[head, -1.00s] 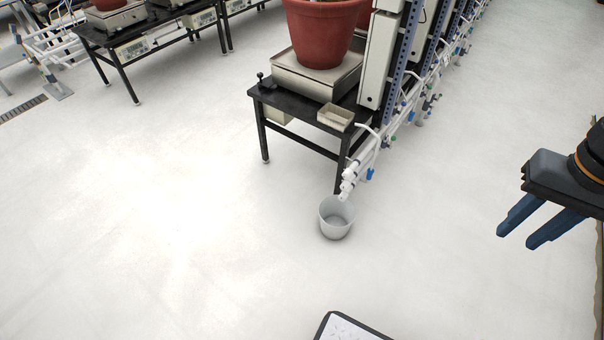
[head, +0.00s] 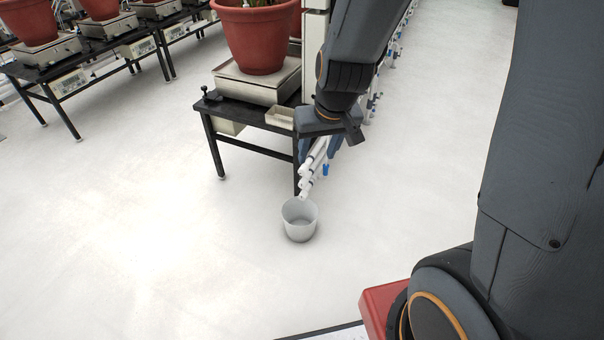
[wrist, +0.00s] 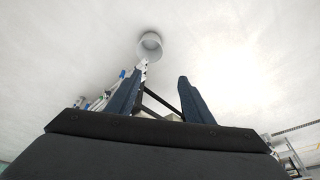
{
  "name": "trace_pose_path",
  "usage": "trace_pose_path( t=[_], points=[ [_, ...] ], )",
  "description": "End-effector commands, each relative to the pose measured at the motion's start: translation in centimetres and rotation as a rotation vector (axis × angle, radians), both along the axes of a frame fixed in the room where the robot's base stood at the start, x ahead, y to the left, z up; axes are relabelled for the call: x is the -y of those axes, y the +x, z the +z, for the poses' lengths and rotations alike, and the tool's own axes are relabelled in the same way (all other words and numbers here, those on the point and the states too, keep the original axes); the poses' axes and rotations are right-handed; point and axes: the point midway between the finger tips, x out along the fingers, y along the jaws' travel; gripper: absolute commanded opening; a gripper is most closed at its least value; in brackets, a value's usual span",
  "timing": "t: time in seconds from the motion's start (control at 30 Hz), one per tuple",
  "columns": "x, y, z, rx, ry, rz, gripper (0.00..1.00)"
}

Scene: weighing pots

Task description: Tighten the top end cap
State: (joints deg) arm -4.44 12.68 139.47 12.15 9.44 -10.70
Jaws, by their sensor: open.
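White pipes with end caps stick out from the near end of the rack, beside the black table. In the head view the top end cap (head: 305,170) is the uppermost of the stacked white ends, just below my gripper (head: 320,150). My gripper is open and empty, its blue fingers overlapping the pipes behind the caps. In the wrist view my gripper (wrist: 160,80) shows its two fingers apart, with a white pipe end (wrist: 142,66) by the left fingertip. Nothing is between the fingertips. Whether a finger touches a pipe I cannot tell.
A grey bucket (head: 300,220) stands on the floor below the pipe ends.

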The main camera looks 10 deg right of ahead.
Motion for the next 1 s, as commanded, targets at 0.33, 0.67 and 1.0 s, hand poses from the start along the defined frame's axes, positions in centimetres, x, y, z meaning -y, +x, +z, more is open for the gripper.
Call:
trace_pose_path(
  t=[0.33, 0.67, 1.0],
  points=[
    [-2.7, 16.3, -13.6, 0.370, -0.109, 0.015, 0.47],
    [-2.3, 26.1, -24.6, 0.667, -0.382, -0.014, 0.47],
    [-1.0, 29.2, -34.3, 0.878, -0.787, -0.043, 0.47]
  ],
)
